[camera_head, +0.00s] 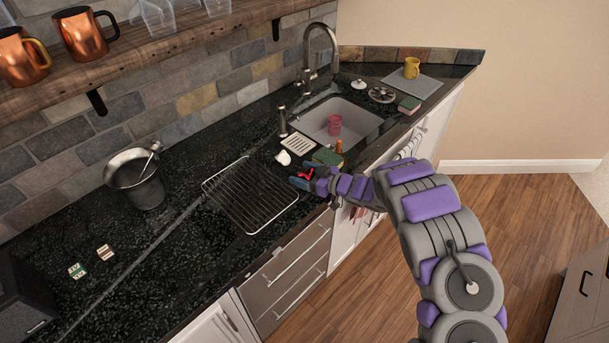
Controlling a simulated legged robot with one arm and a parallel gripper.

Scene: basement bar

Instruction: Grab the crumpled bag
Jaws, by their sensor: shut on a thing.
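My gripper (311,180) is at the front edge of the dark counter, just right of the wire rack. It is shut on a small red and dark blue thing (305,173), which looks like the crumpled bag. The gripper hides part of it. I cannot tell whether it still touches the counter.
The wire rack (250,194) lies left of the gripper. A green sponge (327,157) and an orange-topped item (339,146) stand close by, before the sink (365,122) with its tall faucet (318,50). A metal bucket (137,180) stands at left. The front-left counter is mostly clear.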

